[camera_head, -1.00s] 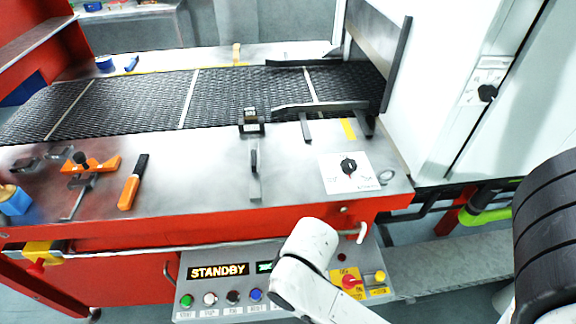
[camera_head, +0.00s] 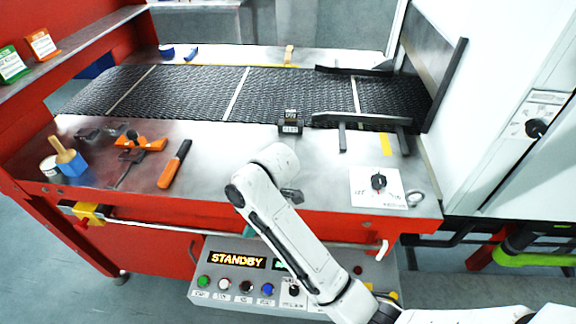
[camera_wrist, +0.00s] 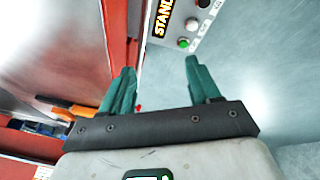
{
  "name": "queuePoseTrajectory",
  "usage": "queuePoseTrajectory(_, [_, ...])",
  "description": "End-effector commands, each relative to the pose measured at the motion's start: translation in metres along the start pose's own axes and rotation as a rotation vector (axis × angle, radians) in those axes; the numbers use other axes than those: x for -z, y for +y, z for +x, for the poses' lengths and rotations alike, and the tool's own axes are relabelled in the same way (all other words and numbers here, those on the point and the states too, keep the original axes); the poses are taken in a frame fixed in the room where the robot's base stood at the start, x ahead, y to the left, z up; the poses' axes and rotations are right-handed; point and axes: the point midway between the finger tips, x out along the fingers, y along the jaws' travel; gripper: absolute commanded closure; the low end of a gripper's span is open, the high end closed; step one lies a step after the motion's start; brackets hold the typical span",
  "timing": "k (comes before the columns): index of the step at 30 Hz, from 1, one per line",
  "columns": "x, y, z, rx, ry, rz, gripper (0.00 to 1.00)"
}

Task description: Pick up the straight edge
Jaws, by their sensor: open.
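What I take to be the straight edge (camera_head: 292,197), a grey metal strip, lies on the steel bench top near its front edge. My arm hides most of it in the head view; only its near end shows beside the arm. I cannot make it out in the wrist view. My gripper (camera_wrist: 157,68) shows in the wrist view with two teal fingers spread apart and nothing between them. It is over the red front edge of the machine, beside the control panel.
An orange-handled tool (camera_head: 175,164), an orange clamp-like tool (camera_head: 140,143) and a brush in a blue holder (camera_head: 70,160) lie to the left. A dial plate (camera_head: 378,188) is to the right. The mesh belt (camera_head: 200,92) runs behind. A control panel (camera_head: 238,275) reading STANDBY juts out below.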

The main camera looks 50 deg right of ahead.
Motion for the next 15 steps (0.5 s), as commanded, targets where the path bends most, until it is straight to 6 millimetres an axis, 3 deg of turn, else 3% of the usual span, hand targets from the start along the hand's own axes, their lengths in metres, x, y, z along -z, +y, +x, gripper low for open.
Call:
queuePoseTrajectory(1, [-0.002, 0.024, -0.006, 0.010, -0.015, -0.106, 0.38])
queuePoseTrajectory(5, [-0.012, 0.071, -0.021, 0.067, -0.056, -0.401, 0.38])
queuePoseTrajectory(9, [-0.040, 0.119, -0.047, 0.147, -0.109, -0.696, 0.38])
queuePoseTrajectory(15, [-0.090, 0.164, -0.090, 0.280, -0.162, -0.994, 0.38])
